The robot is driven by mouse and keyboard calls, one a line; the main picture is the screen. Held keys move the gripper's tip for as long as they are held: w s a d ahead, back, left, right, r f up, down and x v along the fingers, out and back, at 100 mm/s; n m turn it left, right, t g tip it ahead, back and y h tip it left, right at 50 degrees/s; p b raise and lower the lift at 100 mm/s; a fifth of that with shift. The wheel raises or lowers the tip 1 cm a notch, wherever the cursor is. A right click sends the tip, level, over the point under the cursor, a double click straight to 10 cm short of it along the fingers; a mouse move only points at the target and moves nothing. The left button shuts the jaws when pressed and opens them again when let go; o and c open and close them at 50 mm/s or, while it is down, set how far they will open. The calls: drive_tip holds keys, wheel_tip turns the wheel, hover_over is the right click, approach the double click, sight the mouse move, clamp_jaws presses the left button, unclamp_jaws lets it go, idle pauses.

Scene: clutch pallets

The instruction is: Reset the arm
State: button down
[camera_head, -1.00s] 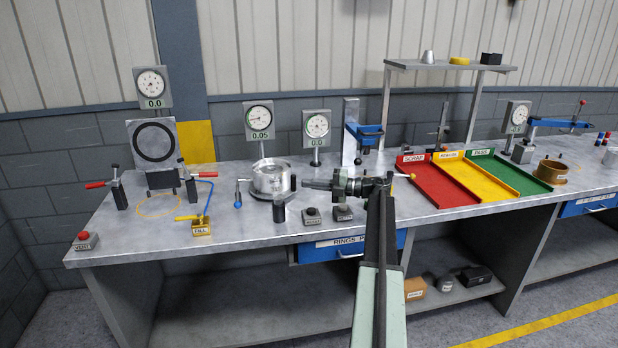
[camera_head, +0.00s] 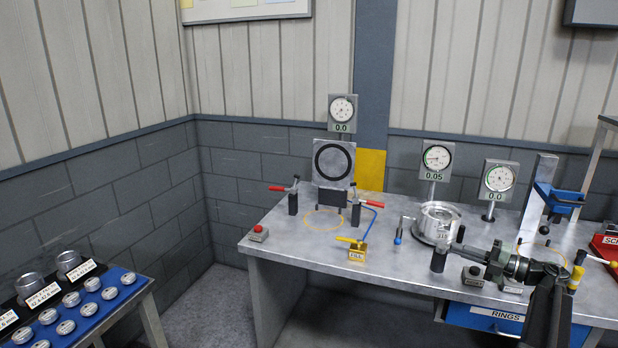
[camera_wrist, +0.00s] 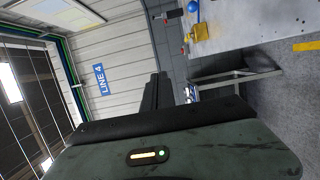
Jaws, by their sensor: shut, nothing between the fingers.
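My arm reaches in from the lower right of the head view. My gripper (camera_head: 458,248) points left, in front of the work bench (camera_head: 300,245) as seen from the head camera. It is near the silver round part (camera_head: 440,221), though I cannot tell the gap. In the wrist view my gripper's dark fingers (camera_wrist: 157,90) are together, with nothing between them. The wrist view is turned on its side.
The bench holds dial gauges (camera_head: 437,157), a red button box (camera_head: 258,234), a fixture with a black ring (camera_head: 334,162) and a yellow fill block (camera_head: 357,252). A blue tray (camera_head: 100,301) of round parts stands at lower left. Floor shows between them.

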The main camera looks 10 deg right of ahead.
drive_tip(key=w+a+r+m+t+h+p, duration=0.15)
drive_tip(key=w+a+r+m+t, duration=0.35)
drive_tip(key=a, duration=0.6)
drive_tip(key=w+a+r+m+h, duration=0.2)
drive_tip(key=w+a+m+h, duration=0.15)
drive_tip(key=w+a, duration=0.6)
drive_tip(key=w+a+r+m+t+h+p, duration=0.1)
drive_tip(key=w+a+r+m+t+h, duration=0.3)
drive_tip(key=a, duration=0.9)
drive_tip(key=s+f+m+g+h, duration=0.35)
drive_tip(key=f+m+g, duration=0.2)
drive_tip(key=f, duration=0.45)
drive_tip(key=s+f+m+g+h, duration=0.35)
drive_tip(key=f+m, duration=0.35)
drive_tip(key=f, duration=0.3)
drive_tip(key=s+a+f+m+g+y, duration=0.1)
drive_tip(key=s+a+f+g, duration=0.1)
drive_tip(key=s+f+g, duration=0.4)
drive_tip(key=s+a+f+m+g+y, duration=0.1)
drive_tip(key=s+f+g, duration=0.5)
drive_tip(key=s, duration=1)
drive_tip(key=shift+s+a+f+g+y, duration=0.15)
drive_tip(key=shift+s+a+g+y, duration=0.2)
drive_tip(key=shift+a+y, duration=0.25)
